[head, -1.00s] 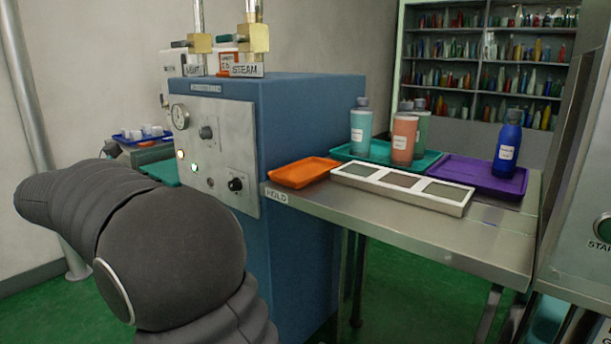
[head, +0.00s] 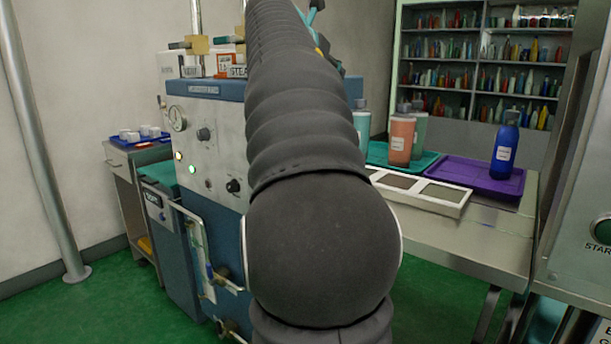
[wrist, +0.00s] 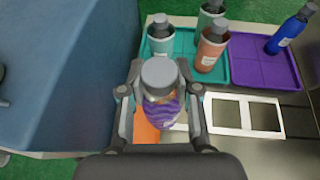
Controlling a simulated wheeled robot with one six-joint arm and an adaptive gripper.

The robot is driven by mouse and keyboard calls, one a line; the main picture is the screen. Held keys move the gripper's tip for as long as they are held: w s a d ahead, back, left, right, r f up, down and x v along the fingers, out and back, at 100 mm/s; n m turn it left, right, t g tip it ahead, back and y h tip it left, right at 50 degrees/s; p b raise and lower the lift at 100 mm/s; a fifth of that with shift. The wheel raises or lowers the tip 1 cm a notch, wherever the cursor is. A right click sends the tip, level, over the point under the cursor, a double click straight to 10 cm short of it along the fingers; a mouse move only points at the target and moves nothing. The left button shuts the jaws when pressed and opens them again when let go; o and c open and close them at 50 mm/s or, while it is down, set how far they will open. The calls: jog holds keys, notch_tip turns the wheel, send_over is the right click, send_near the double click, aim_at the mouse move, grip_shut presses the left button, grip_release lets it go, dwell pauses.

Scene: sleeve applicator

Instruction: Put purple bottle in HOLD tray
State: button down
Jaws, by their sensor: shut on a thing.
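In the wrist view my gripper (wrist: 160,85) is shut on the purple bottle (wrist: 166,113), which has a grey cap and a purple wavy pattern. The bottle is seen from above, cap towards the camera. The orange tray (wrist: 143,131) shows partly beneath and beside it, at the table's left end; the HOLD label was on the table edge by this tray in the earlier head view. The bottle and gripper cover much of the tray, and I cannot tell the height of the bottle above it. In the head view my arm hides the orange tray and the bottle.
A teal tray (head: 378,153) holds teal, orange and green bottles just behind. A purple tray (head: 455,172) holds a blue bottle (head: 506,143). A white framed panel (head: 462,207) lies in front of them. The blue machine (wrist: 65,70) stands close on the left.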

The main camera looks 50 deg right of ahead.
jog(key=s+d+r, duration=0.2)
jog(key=s+d, duration=0.2)
jog(key=w+a+f+b, duration=0.3)
jog(key=w+a+f, duration=0.3)
jog(key=w+f, duration=0.3)
jog(key=shift+w+a+f, duration=0.2)
jog(key=shift+a+f, duration=0.1)
jog(key=shift+f, duration=0.8)
jog(key=c, duration=0.8)
grip_release()
jog(key=v, duration=1.2)
jog(key=shift+p, duration=0.35)
